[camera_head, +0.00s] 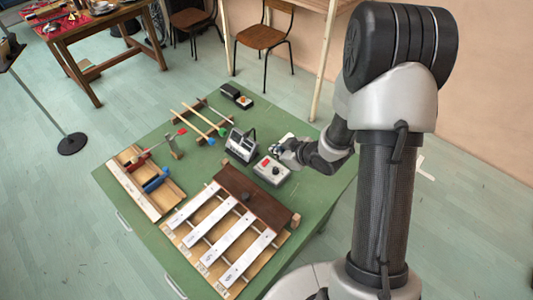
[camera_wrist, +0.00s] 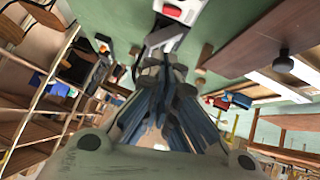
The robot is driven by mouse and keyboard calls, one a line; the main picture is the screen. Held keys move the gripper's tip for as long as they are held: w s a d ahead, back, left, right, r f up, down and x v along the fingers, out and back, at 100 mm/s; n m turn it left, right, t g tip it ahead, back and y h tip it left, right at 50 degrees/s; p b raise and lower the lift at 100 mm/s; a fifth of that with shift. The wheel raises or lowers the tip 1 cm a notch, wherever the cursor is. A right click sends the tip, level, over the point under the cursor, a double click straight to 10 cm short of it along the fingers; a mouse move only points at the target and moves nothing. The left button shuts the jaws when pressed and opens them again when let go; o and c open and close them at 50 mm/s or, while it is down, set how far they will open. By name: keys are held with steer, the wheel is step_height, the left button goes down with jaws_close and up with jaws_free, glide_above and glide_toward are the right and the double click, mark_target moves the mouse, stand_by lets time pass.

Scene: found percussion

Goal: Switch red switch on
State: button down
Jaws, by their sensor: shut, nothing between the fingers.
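In the wrist view, a white box (camera_wrist: 189,12) with a red part (camera_wrist: 172,10) shows at the top edge, beyond my fingertips (camera_wrist: 160,68). I cannot tell for sure that these are the same box. The red part looks like a switch, but its position is not clear. My gripper is shut and empty, apart from the box in the wrist view.
A silver device (camera_head: 241,146) stands left of my gripper. White metal bars (camera_head: 228,237) and a brown block (camera_head: 245,196) lie nearer. A wooden tray (camera_head: 147,183) is at the left, and sticks on a rack (camera_head: 202,118) lie behind. A small black-and-white device (camera_head: 237,96) sits at the far edge.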

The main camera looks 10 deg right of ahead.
steer(key=b, duration=0.3)
glide_above(267, 163)
steer(key=f, duration=0.7)
steer(key=shift+s+a+f, duration=0.1)
steer(key=shift+s+a, duration=0.15)
steer(key=shift+a, duration=0.1)
steer(key=shift+w+d+f+b, duration=0.1)
steer(key=shift+f+b, duration=0.25)
steer(key=shift+f, duration=0.3)
steer(key=shift+w+d+f+b, duration=0.1)
steer(key=shift+f+b, duration=0.25)
steer(key=shift+f, duration=0.25)
steer(key=shift+w+d+f, duration=0.1)
steer(key=shift+f, duration=0.45)
